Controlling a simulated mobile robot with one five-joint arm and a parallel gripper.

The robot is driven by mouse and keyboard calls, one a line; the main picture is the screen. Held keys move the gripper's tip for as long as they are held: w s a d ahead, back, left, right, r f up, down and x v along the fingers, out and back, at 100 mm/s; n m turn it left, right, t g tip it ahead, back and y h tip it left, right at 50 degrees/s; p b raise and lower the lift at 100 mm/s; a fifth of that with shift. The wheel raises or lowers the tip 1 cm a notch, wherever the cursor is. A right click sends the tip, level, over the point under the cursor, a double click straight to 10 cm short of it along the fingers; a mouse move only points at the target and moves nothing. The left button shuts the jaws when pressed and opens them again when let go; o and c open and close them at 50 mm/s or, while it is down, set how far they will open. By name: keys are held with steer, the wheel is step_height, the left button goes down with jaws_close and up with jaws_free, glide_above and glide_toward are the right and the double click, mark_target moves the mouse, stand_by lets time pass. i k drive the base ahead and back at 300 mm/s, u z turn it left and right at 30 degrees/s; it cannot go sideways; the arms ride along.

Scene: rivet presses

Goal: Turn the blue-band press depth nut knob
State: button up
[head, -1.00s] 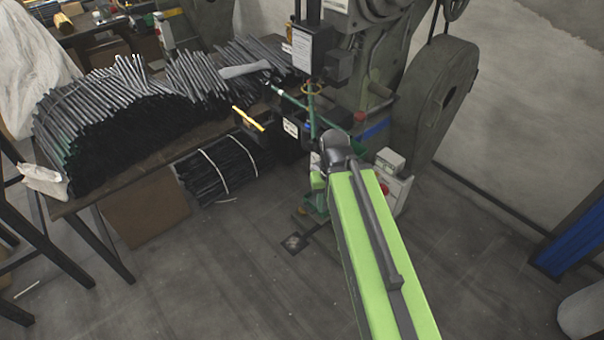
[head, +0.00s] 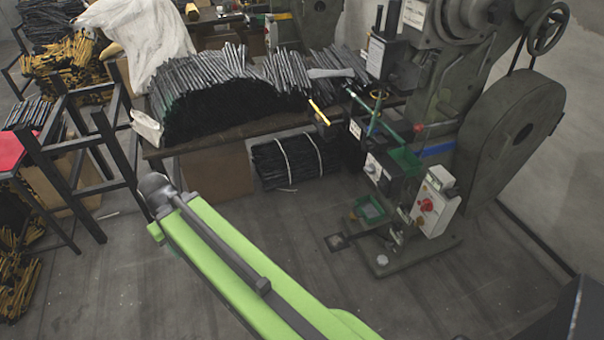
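The blue-band press (head: 460,110) is a grey-green machine at the upper right, with a blue band (head: 437,151) low on its body. A small yellowish ring (head: 380,94) sits at its front beneath the dark ram block. A small red knob (head: 418,128) is right of it. I cannot tell which part is the depth nut knob. My green arm crosses the lower left, its dark joint at left of centre, well away from the press over open floor. My gripper's fingers do not show.
A table (head: 230,136) piled with black rods stands behind, left of the press. A white control box (head: 436,205) with red buttons and a green tray (head: 370,209) are at the press's base. Black frames (head: 85,165) stand at left. The floor between is clear.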

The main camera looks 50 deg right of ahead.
mark_target(371, 169)
steer(key=u, duration=0.65)
steer(key=k, duration=0.8)
steer(key=z, duration=0.55)
steer(key=i, duration=1.05)
steer(key=u, duration=0.1)
